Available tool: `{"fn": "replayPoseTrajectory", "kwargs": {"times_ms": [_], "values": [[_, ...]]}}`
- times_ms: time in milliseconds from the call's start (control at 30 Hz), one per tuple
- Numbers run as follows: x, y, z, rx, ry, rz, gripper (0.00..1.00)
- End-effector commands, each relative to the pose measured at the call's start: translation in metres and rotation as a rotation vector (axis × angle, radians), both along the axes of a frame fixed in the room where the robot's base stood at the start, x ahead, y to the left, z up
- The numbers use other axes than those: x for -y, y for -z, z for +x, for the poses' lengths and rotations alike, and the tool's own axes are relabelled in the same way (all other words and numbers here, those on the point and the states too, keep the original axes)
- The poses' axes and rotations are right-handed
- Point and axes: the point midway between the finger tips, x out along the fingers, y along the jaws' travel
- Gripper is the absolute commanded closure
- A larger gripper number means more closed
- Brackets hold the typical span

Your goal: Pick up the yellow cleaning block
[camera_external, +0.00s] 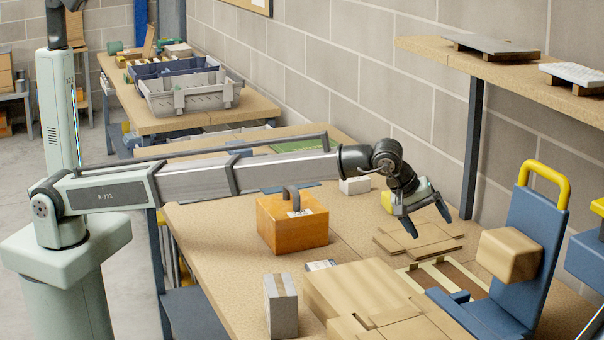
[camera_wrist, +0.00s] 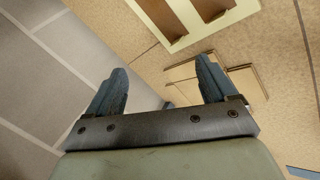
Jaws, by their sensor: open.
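A small bright yellow piece (camera_external: 387,202) shows at the left edge of my gripper in the external view; it looks like the yellow cleaning block, partly hidden by the gripper. I cannot tell its full shape or its exact distance from the gripper. My gripper (camera_external: 427,219) is open and points down above the far side of the bench, near the flat cardboard pieces (camera_external: 405,240). In the wrist view, the open fingers (camera_wrist: 162,72) have nothing between them, and no yellow block shows there.
An orange-brown box (camera_external: 290,225) with a dark handle and a grey block (camera_external: 281,305) stand on the bench. Cardboard (camera_external: 360,283) lies at the front. A blue stand (camera_external: 530,245) with a tan block is at right. A shelf (camera_external: 520,76) with a dark post overhangs the back.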

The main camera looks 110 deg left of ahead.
Motion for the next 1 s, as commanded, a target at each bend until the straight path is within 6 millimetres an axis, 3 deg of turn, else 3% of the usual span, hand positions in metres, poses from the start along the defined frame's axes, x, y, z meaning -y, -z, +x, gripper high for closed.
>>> {"fn": "replayPoseTrajectory", "kwargs": {"times_ms": [33, 100, 300, 500, 700, 833, 1000], "values": [[-0.032, -0.002, -0.003, -0.032, -0.040, -0.024, 0.15], [-0.069, -0.003, -0.014, -0.081, -0.089, -0.060, 0.15], [-0.170, -0.007, -0.054, -0.214, -0.220, -0.175, 0.15], [-0.257, -0.018, -0.101, -0.331, -0.327, -0.296, 0.15], [-0.308, -0.028, -0.138, -0.403, -0.389, -0.381, 0.15], [-0.322, -0.031, -0.150, -0.424, -0.404, -0.407, 0.15], [-0.324, -0.023, -0.153, -0.430, -0.407, -0.414, 0.15]]}}
